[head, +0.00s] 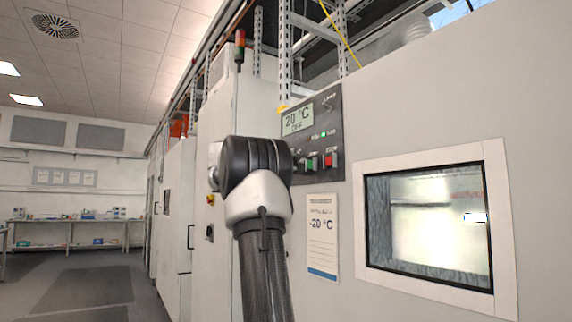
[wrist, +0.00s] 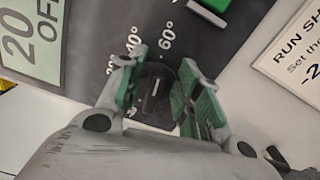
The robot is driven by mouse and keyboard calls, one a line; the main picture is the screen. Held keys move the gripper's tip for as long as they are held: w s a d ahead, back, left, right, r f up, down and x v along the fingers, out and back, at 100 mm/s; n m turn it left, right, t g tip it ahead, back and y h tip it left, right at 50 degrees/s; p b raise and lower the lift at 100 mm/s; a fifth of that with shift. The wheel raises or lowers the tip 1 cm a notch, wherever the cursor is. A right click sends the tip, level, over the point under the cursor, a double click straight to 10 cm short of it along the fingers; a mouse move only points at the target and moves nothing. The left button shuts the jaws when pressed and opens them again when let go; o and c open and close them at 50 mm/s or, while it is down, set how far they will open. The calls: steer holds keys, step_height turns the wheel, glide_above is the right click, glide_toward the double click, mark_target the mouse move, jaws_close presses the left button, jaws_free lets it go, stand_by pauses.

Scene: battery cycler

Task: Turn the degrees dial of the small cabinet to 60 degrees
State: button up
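The degrees dial (wrist: 155,88) is black with a short white line and shows in the wrist view between my fingers. White marks 20°, 40° and 60° (wrist: 168,37) sit beyond it on the dark panel (wrist: 100,30). The white line stands near upright in the picture; I cannot tell exactly which mark it meets. My gripper (wrist: 161,68) is open, with one green-padded finger on each side of the dial. I cannot tell whether either pad touches it. In the head view my arm hides the dial on the control panel (head: 327,104).
The panel's display (head: 298,118) reads 20 °C, OFF. Green (head: 312,163) and red (head: 329,160) buttons sit right of my wrist. A paper notice (head: 322,236) hangs below and a framed window (head: 428,228) is to the right. Open floor lies at left.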

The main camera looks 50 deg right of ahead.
steer(key=v, duration=1.2)
stand_by(0.4)
